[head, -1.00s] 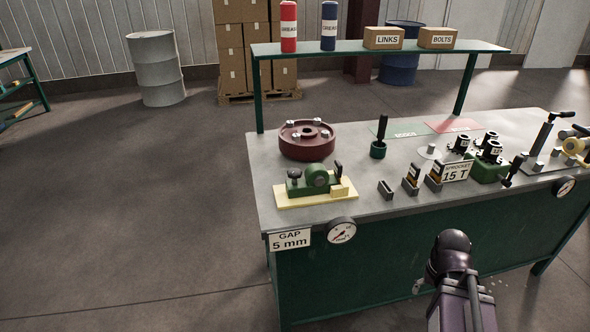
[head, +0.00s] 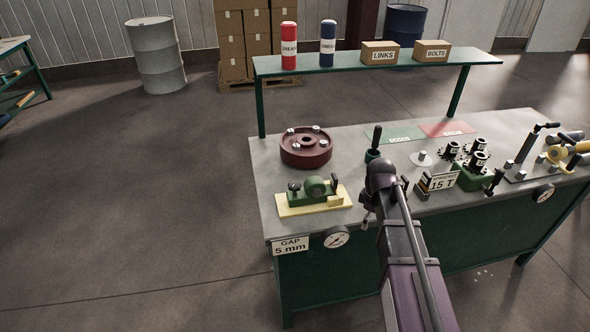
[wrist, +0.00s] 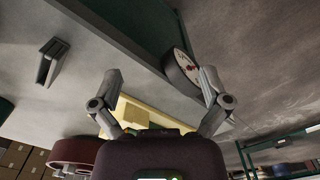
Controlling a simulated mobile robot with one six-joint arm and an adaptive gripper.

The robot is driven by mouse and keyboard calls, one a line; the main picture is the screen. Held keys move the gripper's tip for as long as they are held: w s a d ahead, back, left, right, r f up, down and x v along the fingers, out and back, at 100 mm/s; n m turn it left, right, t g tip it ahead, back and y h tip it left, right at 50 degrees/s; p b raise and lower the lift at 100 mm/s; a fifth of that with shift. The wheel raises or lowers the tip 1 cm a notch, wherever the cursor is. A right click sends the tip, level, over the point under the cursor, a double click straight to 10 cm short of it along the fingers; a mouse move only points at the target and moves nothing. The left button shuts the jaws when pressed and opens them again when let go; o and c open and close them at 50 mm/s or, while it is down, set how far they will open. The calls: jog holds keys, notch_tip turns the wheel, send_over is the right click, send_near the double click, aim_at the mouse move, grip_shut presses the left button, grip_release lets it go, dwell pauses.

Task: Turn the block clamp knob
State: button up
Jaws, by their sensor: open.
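The block clamp is a green fixture (head: 316,192) on a yellow base plate (head: 285,211) at the left front of the bench. A dark knob (head: 294,187) stands at its left end and a dark upright handle (head: 335,180) at its right. My gripper (wrist: 161,75) is open and empty in the wrist view, its two fingers spread. The yellow plate (wrist: 137,112) shows there between and beyond the fingers, mostly behind the gripper body, which hides the knob. In the head view my arm reaches over the bench's front edge, right of the clamp, and largely hides the gripper.
A dial gauge (head: 336,238) and a "GAP 5 mm" sign (head: 290,245) are on the bench front below the clamp. A red wheel (head: 306,150) lies behind the clamp.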

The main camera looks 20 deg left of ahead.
jog(key=w+a+r+n+p, duration=0.4)
jog(key=a+r+n+p, duration=0.5)
jog(key=a, duration=0.4)
notch_tip(320, 180, up, 8)
jog(key=n+p, duration=0.6)
jog(key=n, duration=0.2)
send_over(295, 183)
jog(key=shift+f, duration=0.25)
jog(key=shift+f, duration=0.15)
notch_tip(295, 183, down, 14)
jog(key=b, duration=1.3)
jog(key=shift+r+b, duration=0.25)
jog(key=shift+b, duration=0.15)
jog(key=c, duration=1.1)
jog(key=shift+d, duration=0.25)
jog(key=shift+a+m, duration=0.15)
jog(key=shift+m, duration=0.15)
